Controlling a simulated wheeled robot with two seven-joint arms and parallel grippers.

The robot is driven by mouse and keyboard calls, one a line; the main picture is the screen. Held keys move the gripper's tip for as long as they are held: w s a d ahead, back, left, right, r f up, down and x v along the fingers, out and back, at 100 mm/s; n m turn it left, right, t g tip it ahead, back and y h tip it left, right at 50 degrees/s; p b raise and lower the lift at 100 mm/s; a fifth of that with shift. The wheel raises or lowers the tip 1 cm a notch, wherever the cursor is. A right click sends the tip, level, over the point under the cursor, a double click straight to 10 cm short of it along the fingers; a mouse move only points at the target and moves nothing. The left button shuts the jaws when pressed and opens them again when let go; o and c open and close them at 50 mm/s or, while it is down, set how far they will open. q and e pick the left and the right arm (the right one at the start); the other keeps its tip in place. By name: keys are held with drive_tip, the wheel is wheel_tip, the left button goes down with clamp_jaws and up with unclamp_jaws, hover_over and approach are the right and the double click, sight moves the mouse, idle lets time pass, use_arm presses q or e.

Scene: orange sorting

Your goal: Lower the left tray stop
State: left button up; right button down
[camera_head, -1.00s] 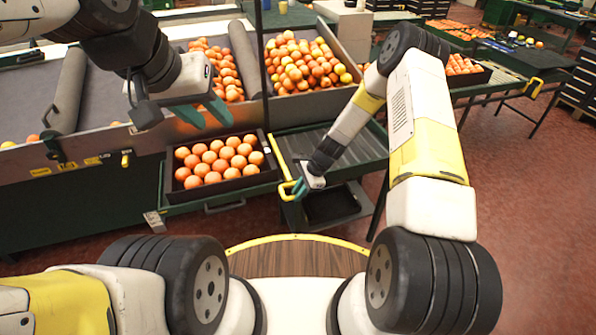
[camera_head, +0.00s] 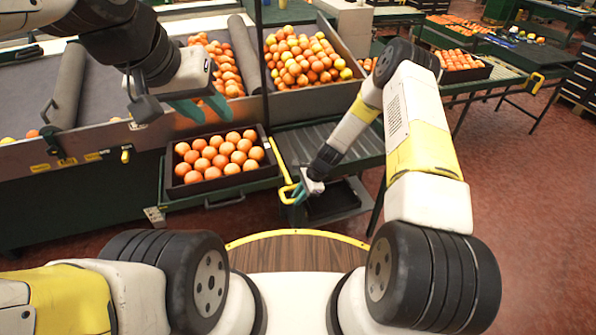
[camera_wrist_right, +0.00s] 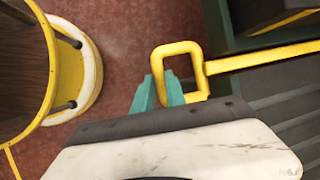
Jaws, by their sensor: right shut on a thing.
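The yellow tray stop bar (camera_head: 281,163) runs along the left edge of the roller section beside the orange tray, with a loop handle (camera_head: 286,194) at its near end. My right gripper (camera_head: 299,194) is shut on this handle. In the right wrist view the teal fingers (camera_wrist_right: 160,92) are at the near-left side of the yellow loop (camera_wrist_right: 200,70), and the bar (camera_wrist_right: 260,59) extends right from it. My left gripper (camera_head: 204,107) hangs above the orange tray with its teal fingers apart, empty.
A dark tray full of oranges (camera_head: 264,139) sits on the green stand left of the bar. The rollers (camera_head: 335,143) to the right are bare. A dark bin (camera_head: 340,203) lies below them. Sloped bins with heaped oranges (camera_head: 310,62) stand behind.

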drive_tip(key=shift+f, duration=0.1)
drive_tip(key=c, duration=1.4)
unclamp_jaws()
drive_tip(key=shift+o, duration=0.2)
drive_tip(key=v, duration=0.7)
drive_tip(key=shift+d+r, duration=0.15)
drive_tip(key=shift+r, duration=0.25)
